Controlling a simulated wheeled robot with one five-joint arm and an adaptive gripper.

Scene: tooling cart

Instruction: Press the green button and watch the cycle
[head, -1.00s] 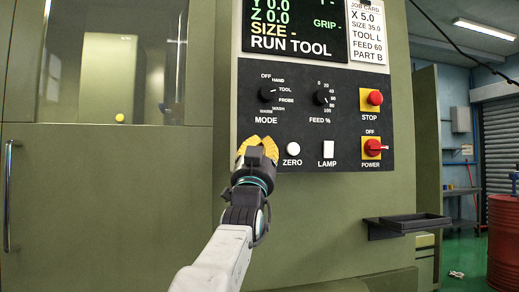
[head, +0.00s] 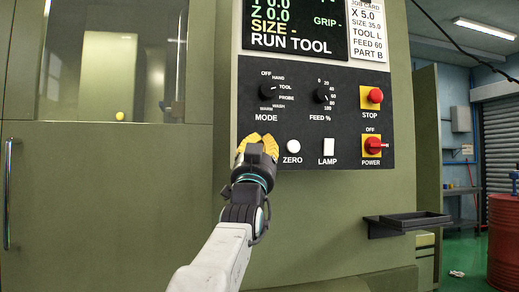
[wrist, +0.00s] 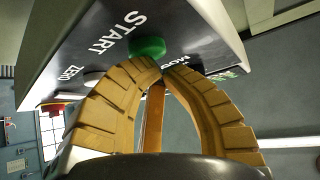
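The green button (wrist: 147,47) shows in the wrist view under the label START on the dark control panel (head: 345,110). In the head view my gripper hides it. My gripper (head: 256,140) is at the panel's lower left, left of the white ZERO button (head: 293,147). Its yellow fingers are closed together at the tips and hold nothing I can see. In the wrist view the fingertips (wrist: 163,70) are right by the green button's lower edge; I cannot tell whether they touch it. The screen (head: 295,30) reads RUN TOOL.
The MODE dial (head: 267,91), FEED dial (head: 321,95), LAMP switch (head: 328,147), red STOP button (head: 375,96) and red POWER switch (head: 372,145) sit nearby. An empty dark shelf (head: 415,221) sticks out at lower right. A windowed door (head: 100,180) is at left.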

